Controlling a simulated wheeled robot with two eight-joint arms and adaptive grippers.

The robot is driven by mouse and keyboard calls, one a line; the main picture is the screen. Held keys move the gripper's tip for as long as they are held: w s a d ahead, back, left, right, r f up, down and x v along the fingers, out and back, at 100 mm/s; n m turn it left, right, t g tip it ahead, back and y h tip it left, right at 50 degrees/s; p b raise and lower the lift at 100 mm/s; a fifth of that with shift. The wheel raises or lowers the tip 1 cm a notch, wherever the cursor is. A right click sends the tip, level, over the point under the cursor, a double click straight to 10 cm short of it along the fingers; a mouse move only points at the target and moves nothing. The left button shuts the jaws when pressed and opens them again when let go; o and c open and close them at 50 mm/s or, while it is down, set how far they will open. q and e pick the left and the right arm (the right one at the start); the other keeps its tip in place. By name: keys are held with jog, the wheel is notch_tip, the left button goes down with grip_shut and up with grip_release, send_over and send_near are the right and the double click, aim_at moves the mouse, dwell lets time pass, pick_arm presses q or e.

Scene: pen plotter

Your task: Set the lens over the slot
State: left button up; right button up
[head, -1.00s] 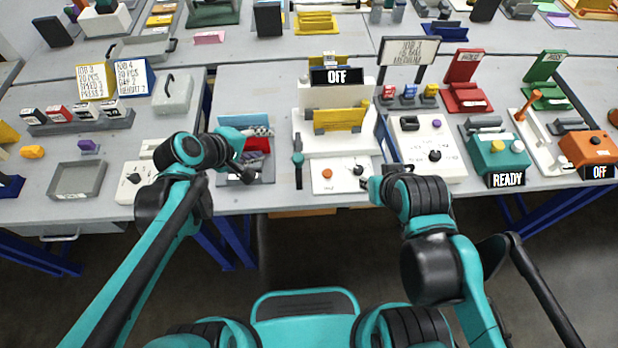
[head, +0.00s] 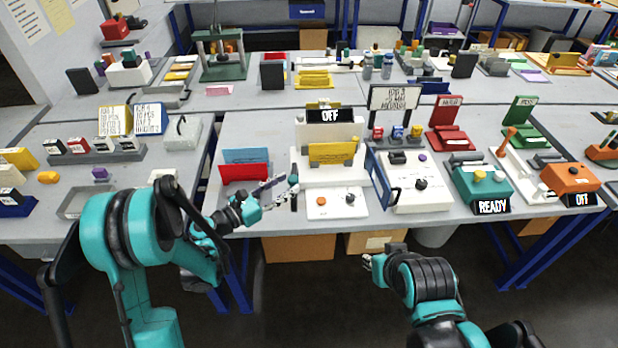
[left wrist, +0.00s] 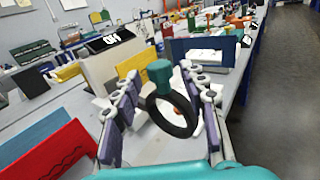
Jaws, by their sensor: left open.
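The lens (left wrist: 172,115) is a black ring with a teal knob on top, seen between the fingers of my left gripper (left wrist: 165,110) in the left wrist view. The fingers are open on either side of it; I cannot tell whether they touch it. In the head view the lens (head: 293,179) stands at the left edge of the white plotter (head: 330,170), with my left gripper (head: 277,187) just left of it, partly hiding it. I cannot make out the slot. My right gripper (head: 370,262) is low, off the table's front edge; its opening is unclear.
The plotter has an OFF display (head: 330,115), a yellow card (head: 333,153) and an orange button (head: 322,201). Red (head: 243,173) and blue (head: 245,155) cards stand to its left. A white box with knobs (head: 418,190) stands to its right.

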pick_arm(q)
jog(key=b+x, duration=0.1)
jog(key=x, duration=0.6)
jog(key=shift+w+d+b, duration=0.15)
jog(key=shift+d+b, duration=0.05)
jog(key=shift+b, duration=0.1)
grip_shut()
